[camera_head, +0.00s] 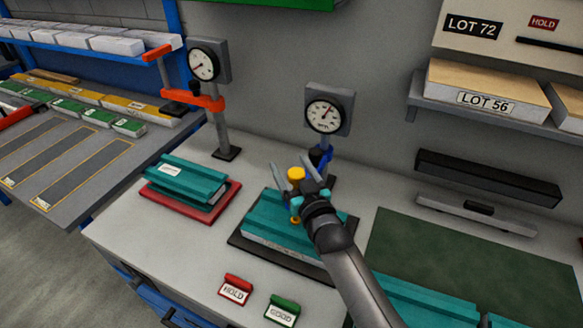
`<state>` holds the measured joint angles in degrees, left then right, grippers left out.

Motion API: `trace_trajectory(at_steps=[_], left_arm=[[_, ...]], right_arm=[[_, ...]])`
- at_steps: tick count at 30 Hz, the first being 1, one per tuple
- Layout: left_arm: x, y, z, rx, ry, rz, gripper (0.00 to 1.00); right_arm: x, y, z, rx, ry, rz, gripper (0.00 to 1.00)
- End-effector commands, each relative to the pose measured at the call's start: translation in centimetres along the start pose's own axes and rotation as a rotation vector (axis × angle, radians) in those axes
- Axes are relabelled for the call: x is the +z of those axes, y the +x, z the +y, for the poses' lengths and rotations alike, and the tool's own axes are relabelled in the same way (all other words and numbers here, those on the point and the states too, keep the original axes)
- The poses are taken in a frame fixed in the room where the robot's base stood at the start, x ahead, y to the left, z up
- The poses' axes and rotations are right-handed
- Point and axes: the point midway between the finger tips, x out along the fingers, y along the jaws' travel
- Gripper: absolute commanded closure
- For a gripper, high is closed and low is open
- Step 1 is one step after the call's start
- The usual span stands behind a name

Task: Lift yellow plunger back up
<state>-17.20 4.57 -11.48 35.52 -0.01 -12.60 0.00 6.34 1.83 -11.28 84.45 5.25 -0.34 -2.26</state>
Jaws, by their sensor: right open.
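The yellow plunger (296,174) shows as a small yellow cap above a teal panel (263,222). A little more yellow shows lower down, just above the panel. The panel lies on a dark plate (237,239) below the right-hand dial gauge (325,115). My right gripper (292,182) is open, with its fingers around or beside the yellow plunger; I cannot tell whether they touch it. My gripper and wrist hide part of the plunger and its blue mount (318,156). My left gripper is not in view.
A second gauge (204,64) with an orange arm stands at left behind a teal panel on a red tray (169,204). Red HOLD (236,290) and green GOOD (283,310) markers lie at the front. A green mat (440,250) lies at right.

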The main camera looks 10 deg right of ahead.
Motion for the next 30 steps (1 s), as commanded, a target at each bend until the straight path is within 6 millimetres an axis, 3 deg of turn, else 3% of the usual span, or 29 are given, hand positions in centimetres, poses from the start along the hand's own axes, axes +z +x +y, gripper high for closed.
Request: trace_trajectory(at_steps=[4, 25, 30], left_arm=[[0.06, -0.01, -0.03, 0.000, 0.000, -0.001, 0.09], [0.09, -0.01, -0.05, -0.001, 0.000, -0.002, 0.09], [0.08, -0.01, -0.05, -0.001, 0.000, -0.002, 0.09]], right_arm=[[-0.02, -0.01, -0.01, 0.000, 0.000, 0.000, 0.21], [-0.01, -0.03, 0.00, 0.000, 0.001, 0.000, 1.00], [0.00, -0.03, 0.00, 0.000, 0.000, 0.000, 1.00]])
